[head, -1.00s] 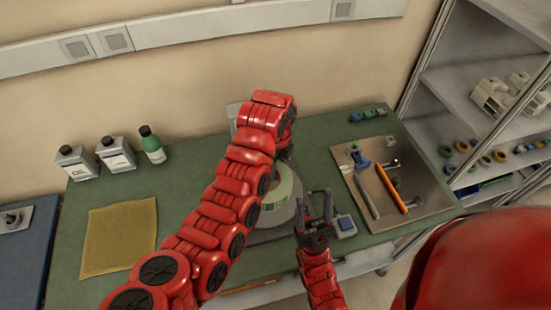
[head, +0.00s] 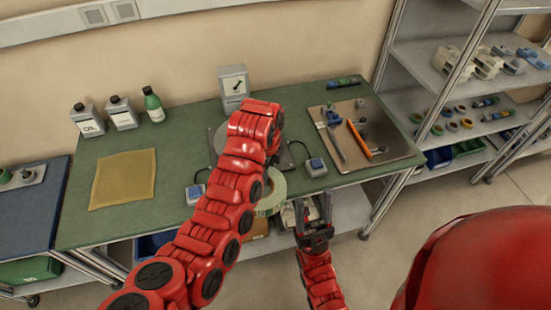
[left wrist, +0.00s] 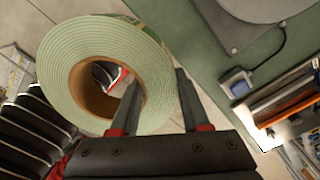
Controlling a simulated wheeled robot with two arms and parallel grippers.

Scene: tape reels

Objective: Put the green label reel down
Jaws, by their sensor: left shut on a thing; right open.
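The green label reel (head: 275,192) is a pale green roll with a brown core. It is partly hidden by my left arm in the head view. In the left wrist view the reel (left wrist: 150,50) sits in my left gripper (left wrist: 158,80), with one finger in the core and one outside its wall. It is held in the air, with floor behind it, beside the bench's front edge. My right gripper (head: 315,212) is open and empty, just right of the reel.
A grey machine plate (head: 216,140) with a dial box (head: 234,84) stands on the green bench (head: 185,150). Button boxes (head: 315,167) (head: 195,194) sit near the front edge. A tool tray (head: 390,140) is right, a yellow mat (head: 123,180) left, bottles (head: 153,105) behind.

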